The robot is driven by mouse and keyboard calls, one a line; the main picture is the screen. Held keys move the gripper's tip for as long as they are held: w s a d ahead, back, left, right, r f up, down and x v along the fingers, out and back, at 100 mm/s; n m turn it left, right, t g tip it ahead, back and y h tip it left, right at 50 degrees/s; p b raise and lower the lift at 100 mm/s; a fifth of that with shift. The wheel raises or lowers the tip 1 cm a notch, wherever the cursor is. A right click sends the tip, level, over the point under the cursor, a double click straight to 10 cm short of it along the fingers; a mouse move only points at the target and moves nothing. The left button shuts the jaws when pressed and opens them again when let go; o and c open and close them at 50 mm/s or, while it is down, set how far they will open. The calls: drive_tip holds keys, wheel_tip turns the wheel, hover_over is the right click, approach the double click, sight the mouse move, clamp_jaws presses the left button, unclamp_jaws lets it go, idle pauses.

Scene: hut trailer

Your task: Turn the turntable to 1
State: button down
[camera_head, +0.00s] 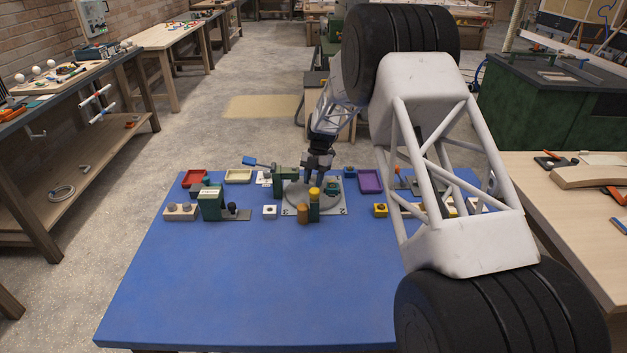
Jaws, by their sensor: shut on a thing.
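The turntable is a grey disc (324,203) on a pale square plate (338,212) at the back middle of the blue table. Small dark marks show at the plate's front corners, but I cannot read them surely. On or right by the disc stand a green post with a yellow top (314,192), an orange-brown cylinder (303,213) and a small dark green piece (332,189). My gripper (313,180) points down over the back of the disc, with its fingers shut on a small part there. The fingers hide most of that part.
The blue table's front (260,285) is clear. My arm hides its right side.

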drive_tip(key=c, duration=0.8)
unclamp_jaws()
drive_tip(key=shift+o, duration=0.2)
drive_tip(key=v, duration=0.7)
drive_tip(key=shift+w+r, duration=0.15)
drive_tip(key=shift+r, duration=0.2)
drive_tip(key=shift+d, duration=0.1)
